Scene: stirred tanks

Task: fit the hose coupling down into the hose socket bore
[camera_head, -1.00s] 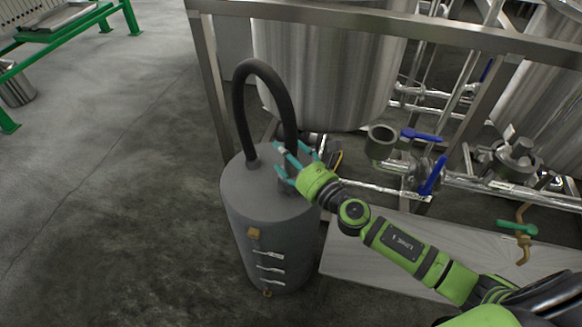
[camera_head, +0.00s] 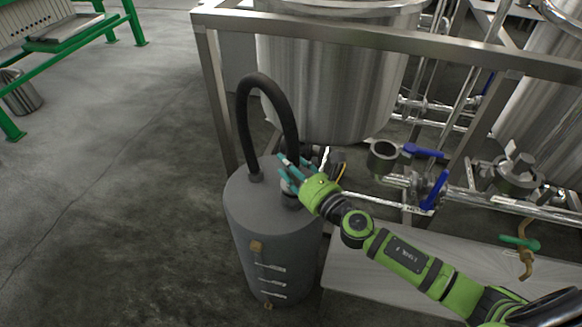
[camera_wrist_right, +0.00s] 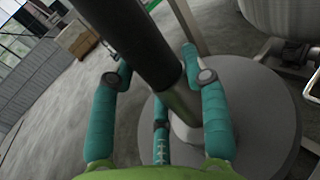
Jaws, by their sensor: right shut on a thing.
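A black hose (camera_head: 262,80) arches out of the top of a grey drum (camera_head: 272,225). Its free end comes down at the drum's right side. My right gripper (camera_head: 287,169) is shut on the hose coupling there, just above the drum top. In the right wrist view my right gripper (camera_wrist_right: 160,95) has its teal fingers around the coupling (camera_wrist_right: 182,104), a grey-green sleeve below the black hose. The fingers partly hide it. The hose socket (camera_head: 382,158), a grey upright cup with a dark open bore, stands to the right on the pipework, apart from the coupling. My left gripper is out of view.
A steel frame post (camera_head: 222,115) and a large steel tank (camera_head: 325,90) stand behind the drum. Blue-handled valves (camera_head: 436,190) sit right of the socket. A pale low platform (camera_head: 370,265) lies right of the drum.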

